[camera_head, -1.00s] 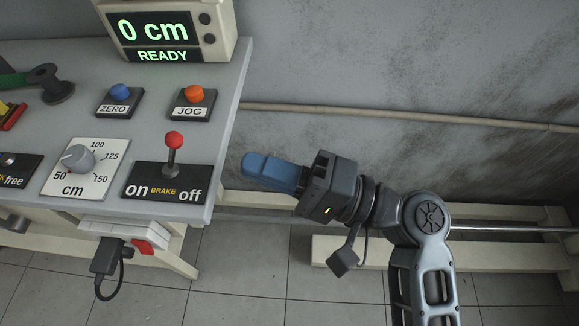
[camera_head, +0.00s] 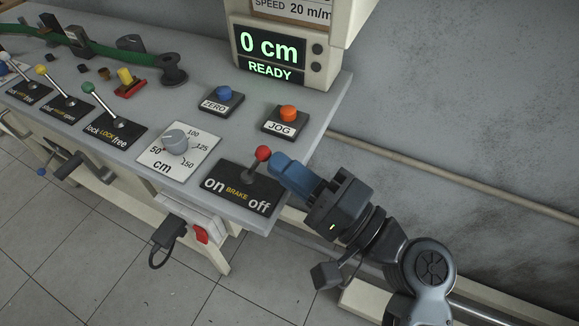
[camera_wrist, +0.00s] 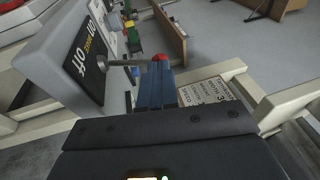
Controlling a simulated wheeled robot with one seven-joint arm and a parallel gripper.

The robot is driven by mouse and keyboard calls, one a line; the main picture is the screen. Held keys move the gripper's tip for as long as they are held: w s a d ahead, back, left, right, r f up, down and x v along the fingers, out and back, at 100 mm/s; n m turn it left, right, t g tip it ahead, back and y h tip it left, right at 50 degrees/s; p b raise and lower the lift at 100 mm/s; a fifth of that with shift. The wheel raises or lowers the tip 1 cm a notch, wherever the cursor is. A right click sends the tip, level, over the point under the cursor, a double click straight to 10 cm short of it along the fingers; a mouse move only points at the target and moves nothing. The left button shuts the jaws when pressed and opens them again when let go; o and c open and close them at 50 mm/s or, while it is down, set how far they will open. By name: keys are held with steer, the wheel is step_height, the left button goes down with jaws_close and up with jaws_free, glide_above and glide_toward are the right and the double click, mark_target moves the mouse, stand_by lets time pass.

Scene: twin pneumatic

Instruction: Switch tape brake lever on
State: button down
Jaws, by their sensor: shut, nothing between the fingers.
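The tape brake lever (camera_head: 258,160) has a red ball on a metal stem. It rises from a black plate (camera_head: 236,193) marked "on" at left, "BRAKE" in the middle and "off" at right. The stem leans right, towards "off". My gripper (camera_head: 277,165), with blue fingers, is shut and empty just right of the red ball. From this view I cannot tell whether they touch. In the wrist view, the red ball (camera_wrist: 160,57) shows just beyond the tips of the blue fingers (camera_wrist: 156,75).
Left of the brake stand a grey cm dial (camera_head: 175,141) and levers with green (camera_head: 88,88) and yellow knobs. Behind are the ZERO button (camera_head: 223,93), the JOG button (camera_head: 288,112) and a display (camera_head: 270,55) reading "0 cm READY".

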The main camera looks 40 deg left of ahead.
steer(key=shift+r, duration=0.15)
steer(key=a+r+h+p, duration=0.1)
steer(key=p, duration=0.3)
steer(key=shift+s+r+h, duration=0.1)
steer(key=shift+r+h, duration=0.2)
steer(key=shift+r, duration=0.05)
steer(key=p, duration=0.1)
steer(key=a+h+p, duration=0.1)
steer(key=shift+s+r+n+p, duration=0.15)
steer(key=shift+r+n+p, duration=0.15)
steer(key=shift+r, duration=0.05)
steer(key=s+a, duration=0.1)
steer(key=a, duration=0.5)
steer(key=shift+s+r, duration=0.2)
steer(key=shift+r, duration=0.2)
steer(key=shift+a, duration=0.15)
steer(key=d+b, duration=0.1)
steer(key=d, duration=0.6)
steer(key=shift+w+d+r, duration=0.15)
steer(key=shift+d+r, duration=0.1)
steer(key=shift+d, duration=0.15)
steer(key=shift+f, duration=0.1)
